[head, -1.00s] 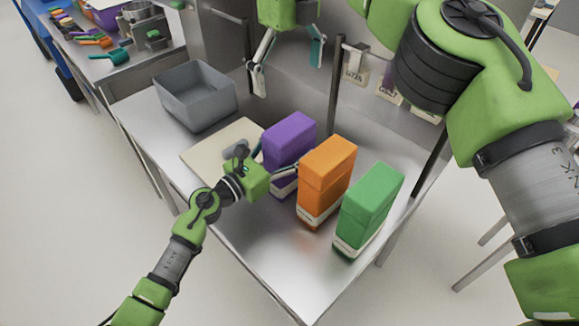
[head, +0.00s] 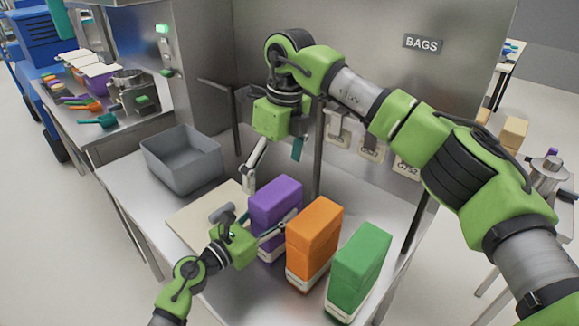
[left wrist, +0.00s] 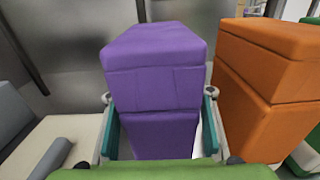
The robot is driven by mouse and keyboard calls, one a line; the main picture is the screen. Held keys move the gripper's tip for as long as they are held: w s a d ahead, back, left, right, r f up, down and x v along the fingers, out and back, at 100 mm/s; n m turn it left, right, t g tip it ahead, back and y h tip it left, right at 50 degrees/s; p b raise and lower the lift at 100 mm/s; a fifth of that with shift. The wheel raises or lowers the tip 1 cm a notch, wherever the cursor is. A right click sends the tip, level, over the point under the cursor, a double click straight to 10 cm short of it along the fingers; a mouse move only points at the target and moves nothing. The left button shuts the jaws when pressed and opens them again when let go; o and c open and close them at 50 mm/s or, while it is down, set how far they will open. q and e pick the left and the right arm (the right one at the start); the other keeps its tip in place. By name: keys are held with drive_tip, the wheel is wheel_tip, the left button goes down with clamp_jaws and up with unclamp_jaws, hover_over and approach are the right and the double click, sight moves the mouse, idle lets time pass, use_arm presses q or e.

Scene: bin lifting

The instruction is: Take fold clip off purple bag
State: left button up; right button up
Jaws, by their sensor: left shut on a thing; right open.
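The purple bag (head: 275,197) stands upright on the steel table, and it also fills the middle of the left wrist view (left wrist: 154,75). My left gripper (head: 265,231) is shut on the bag, one finger on each side; the left wrist view shows both fingers (left wrist: 158,98) flanking it. A horizontal fold line crosses the bag's front. I cannot make out a fold clip in either view. My right gripper (head: 273,168) is open, pointing down, empty, just above and behind the bag's top in the head view.
An orange bag (head: 313,228) and a green bag (head: 359,262) stand close by on the right. A pale board (head: 190,216) and a grey bin (head: 182,163) are on the left. Dark posts and a steel back panel (head: 345,60) with hanging tags stand behind.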

sight(274, 190)
drive_tip(key=shift+s+d+r+t+y, duration=0.1)
drive_tip(key=shift+s+d+t+y, duration=0.1)
drive_tip(key=shift+d+t, duration=0.15)
drive_tip(key=shift+s+d+r+t+y, duration=0.1)
drive_tip(key=shift+d+t+y, duration=0.15)
drive_tip(key=shift+d, duration=0.1)
drive_tip(key=shift+m+t+y, duration=0.35)
drive_tip(key=shift+m+t, duration=0.05)
drive_tip(key=shift+t, duration=0.4)
drive_tip(key=x, duration=0.3)
drive_tip(key=d+x, duration=0.1)
drive_tip(key=x, duration=0.6)
drive_tip(key=shift+w+d+f, duration=0.15)
drive_tip(key=shift+w, duration=0.05)
drive_tip(key=c, duration=1.2)
drive_tip(key=shift+o, duration=0.2)
drive_tip(key=shift+r, duration=0.2)
drive_tip(key=shift+r, duration=0.9)
drive_tip(key=shift+r, duration=0.1)
